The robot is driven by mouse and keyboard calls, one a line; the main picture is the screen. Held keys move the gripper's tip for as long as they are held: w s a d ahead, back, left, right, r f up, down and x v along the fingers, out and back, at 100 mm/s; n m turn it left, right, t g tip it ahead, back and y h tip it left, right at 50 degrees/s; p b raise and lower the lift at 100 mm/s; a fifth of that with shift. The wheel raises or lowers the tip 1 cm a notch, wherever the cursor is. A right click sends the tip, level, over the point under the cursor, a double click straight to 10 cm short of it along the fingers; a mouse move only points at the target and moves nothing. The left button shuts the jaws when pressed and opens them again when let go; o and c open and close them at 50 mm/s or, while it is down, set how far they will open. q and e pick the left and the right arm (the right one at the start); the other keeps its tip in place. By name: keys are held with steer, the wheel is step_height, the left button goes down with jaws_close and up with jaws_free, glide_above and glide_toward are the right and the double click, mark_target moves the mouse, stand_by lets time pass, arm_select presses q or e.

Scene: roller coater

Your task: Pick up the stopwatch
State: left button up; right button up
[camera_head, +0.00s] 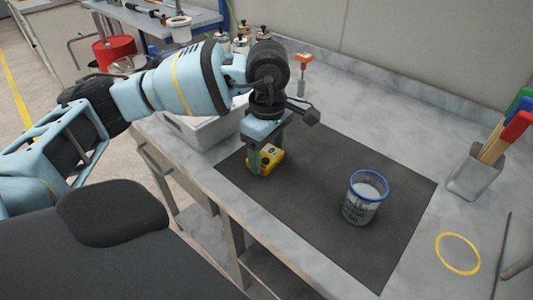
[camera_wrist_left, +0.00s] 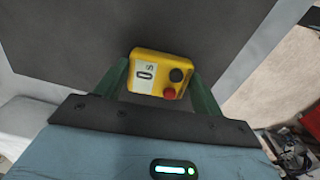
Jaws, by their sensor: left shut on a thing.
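The stopwatch (camera_head: 269,157) is a small yellow box with a white display, held at the left part of the dark mat (camera_head: 330,247). My left gripper (camera_head: 264,155) comes down from above and is shut on it. In the left wrist view the stopwatch (camera_wrist_left: 158,75) shows its display, a black button and a red button, and sits between the green fingers of my left gripper (camera_wrist_left: 160,85). Whether it touches the mat or is just above it I cannot tell. My right gripper is not in view.
A blue-rimmed cup (camera_head: 364,200) stands on the mat to the right. A holder (camera_head: 470,178) with coloured handles stands at the right. A white tray (camera_head: 212,127) is behind my left arm.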

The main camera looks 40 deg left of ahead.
mark_target(267, 157)
arm_select(q)
steer(key=shift+r, duration=0.4)
step_height(267, 157, up, 3)
steer(key=shift+s+f, duration=0.1)
steer(key=shift+s, duration=0.05)
steer(key=s+r+b, duration=0.1)
steer(key=s, duration=1.4)
steer(key=shift+s+a+r+b, duration=0.2)
steer(key=shift+s+a+b, duration=0.1)
steer(key=shift+s, duration=0.05)
steer(key=shift+w, duration=0.1)
